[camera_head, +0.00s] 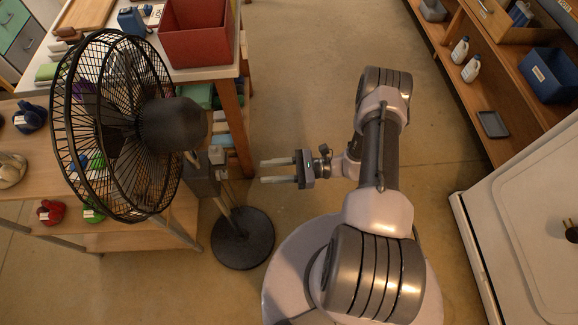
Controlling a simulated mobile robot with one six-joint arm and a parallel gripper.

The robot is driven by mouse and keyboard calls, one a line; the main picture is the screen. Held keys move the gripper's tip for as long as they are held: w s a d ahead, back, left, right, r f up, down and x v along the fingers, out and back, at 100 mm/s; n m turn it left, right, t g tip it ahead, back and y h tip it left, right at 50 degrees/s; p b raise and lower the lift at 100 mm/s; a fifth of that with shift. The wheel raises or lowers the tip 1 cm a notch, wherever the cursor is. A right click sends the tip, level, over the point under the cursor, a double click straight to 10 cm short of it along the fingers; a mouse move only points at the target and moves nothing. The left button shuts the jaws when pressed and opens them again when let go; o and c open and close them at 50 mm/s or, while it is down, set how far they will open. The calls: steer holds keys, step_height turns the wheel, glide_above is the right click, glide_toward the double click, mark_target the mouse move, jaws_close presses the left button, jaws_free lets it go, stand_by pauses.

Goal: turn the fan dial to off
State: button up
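A black pedestal fan (115,125) stands at the left, its cage facing left and its motor housing (172,124) toward me. A grey control box (203,178) sits on its pole below the motor. A small light knob-like part (216,154) shows at the top of the box; I cannot tell whether it is the dial or how it is set. The round base (242,238) rests on the floor. My gripper (262,171) points left toward the control box, a short gap to its right. Its two fingers are apart with nothing between them.
Shelves with a blue bin (548,75) and a white cabinet (525,225) are at the right. The middle floor is clear.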

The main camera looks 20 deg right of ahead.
steer(key=v, duration=0.6)
steer(key=a+r+n+g+h, duration=0.25)
steer(key=r+n+g, duration=0.2)
steer(key=r, duration=0.55)
steer(key=a+r+n+g+h, duration=0.25)
steer(key=r+n+h, duration=0.2)
steer(key=r, duration=0.65)
steer(key=s+a+r+n+t+h, duration=0.1)
steer(key=s+r+n+t+h, duration=0.2)
steer(key=r, duration=0.5)
steer(key=s+a+r+n+t+h, duration=0.2)
steer(key=s+r+n+h, duration=0.3)
steer(key=s+r, duration=0.3)
steer(key=shift+s+a+r+t, duration=0.15)
steer(key=shift+r+t, duration=0.15)
steer(key=shift+t, duration=0.5)
